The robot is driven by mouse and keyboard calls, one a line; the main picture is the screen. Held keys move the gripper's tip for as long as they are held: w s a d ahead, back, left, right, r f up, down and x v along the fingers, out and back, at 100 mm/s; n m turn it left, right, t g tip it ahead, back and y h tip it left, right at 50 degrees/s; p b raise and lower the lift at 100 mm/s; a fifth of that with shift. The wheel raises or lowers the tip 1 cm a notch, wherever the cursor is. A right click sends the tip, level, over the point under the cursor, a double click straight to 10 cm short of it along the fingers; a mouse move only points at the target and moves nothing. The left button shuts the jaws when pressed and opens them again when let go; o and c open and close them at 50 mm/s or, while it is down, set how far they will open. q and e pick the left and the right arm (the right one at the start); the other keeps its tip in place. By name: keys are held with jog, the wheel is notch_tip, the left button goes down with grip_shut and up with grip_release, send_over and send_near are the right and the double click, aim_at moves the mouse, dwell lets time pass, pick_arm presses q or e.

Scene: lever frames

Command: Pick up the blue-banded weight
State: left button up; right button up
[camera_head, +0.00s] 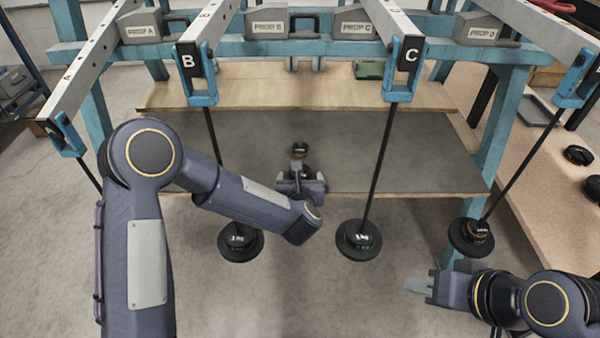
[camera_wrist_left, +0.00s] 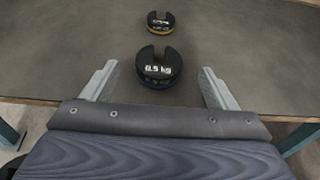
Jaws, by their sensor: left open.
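The blue-banded weight (camera_wrist_left: 160,68) is a black slotted disc marked 0.5 kg, with a thin dark blue band low on its side. It lies flat on the grey shelf board and shows partly in the head view (camera_head: 307,171). My left gripper (camera_head: 300,180) is open just in front of it. In the left wrist view the two fingers (camera_wrist_left: 158,78) stand apart, one to each side of the weight, with gaps between. My right gripper (camera_head: 430,285) is at the lower right, away from the shelf; its jaw opening is unclear.
A yellow-banded weight (camera_wrist_left: 160,22) lies just behind. The grey shelf (camera_head: 400,150) is clear on both sides. Lever beams run overhead.

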aim_at(306, 175)
pick_arm(q)
jog(key=x, duration=0.2)
jog(key=b+x, duration=0.1)
jog(key=x, duration=0.2)
jog(key=shift+s+f+b, duration=0.2)
jog(key=shift+f+b, duration=0.1)
jog(key=shift+f, duration=0.05)
jog(key=shift+w+f, duration=0.15)
jog(key=shift+w, duration=0.35)
jog(key=c, duration=1.2)
jog(key=shift+r, duration=0.25)
